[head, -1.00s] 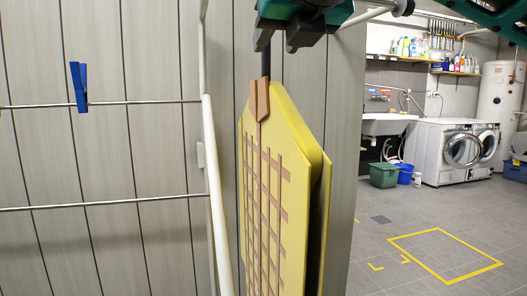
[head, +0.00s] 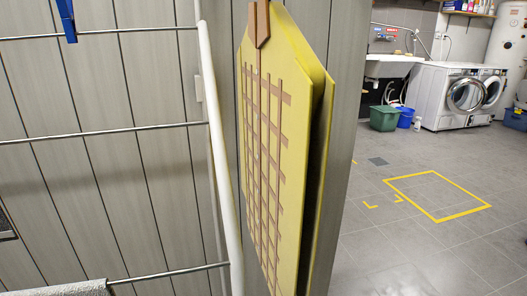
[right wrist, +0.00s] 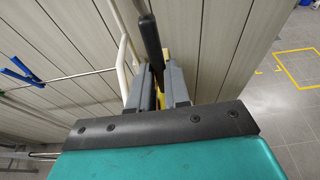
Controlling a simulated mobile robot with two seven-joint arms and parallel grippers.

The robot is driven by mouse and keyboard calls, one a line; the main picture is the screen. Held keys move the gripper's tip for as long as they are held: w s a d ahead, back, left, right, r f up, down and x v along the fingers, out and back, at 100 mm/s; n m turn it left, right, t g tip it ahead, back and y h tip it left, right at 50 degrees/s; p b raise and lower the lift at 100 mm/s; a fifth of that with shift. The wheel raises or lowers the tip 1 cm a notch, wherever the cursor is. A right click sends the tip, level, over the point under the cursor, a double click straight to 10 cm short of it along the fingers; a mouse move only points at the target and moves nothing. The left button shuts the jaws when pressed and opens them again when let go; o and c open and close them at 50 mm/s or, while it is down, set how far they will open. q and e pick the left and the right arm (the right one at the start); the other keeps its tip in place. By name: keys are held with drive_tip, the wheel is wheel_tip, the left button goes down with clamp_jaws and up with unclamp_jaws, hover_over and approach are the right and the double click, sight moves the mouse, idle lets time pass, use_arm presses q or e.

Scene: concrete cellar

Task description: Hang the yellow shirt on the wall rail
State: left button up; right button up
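The yellow shirt (head: 275,130), with a brown check pattern and brown collar, hangs upright in the head view, beside a white post (head: 213,130). The hanger's black hook (right wrist: 150,38) shows in the right wrist view. My right gripper (right wrist: 157,88) has its grey fingers closed around the hanger, with a little yellow visible between them. It is above the top edge of the head view. My left gripper is not in view. Thin metal rods (head: 110,133) run left from the white post along the panelled wall. I cannot tell whether one is the wall rail.
A blue peg (head: 67,20) is clipped on the top rod. A grey cloth-like edge (head: 65,288) shows at bottom left. Washing machines (head: 455,95), a green bin (head: 384,118) and a blue bucket (head: 405,119) stand far back right. The floor with yellow tape (head: 437,196) is clear.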

clamp_jaws()
drive_tip(key=shift+r, duration=0.2)
drive_tip(key=shift+r+p, duration=0.9)
drive_tip(key=shift+r, duration=0.75)
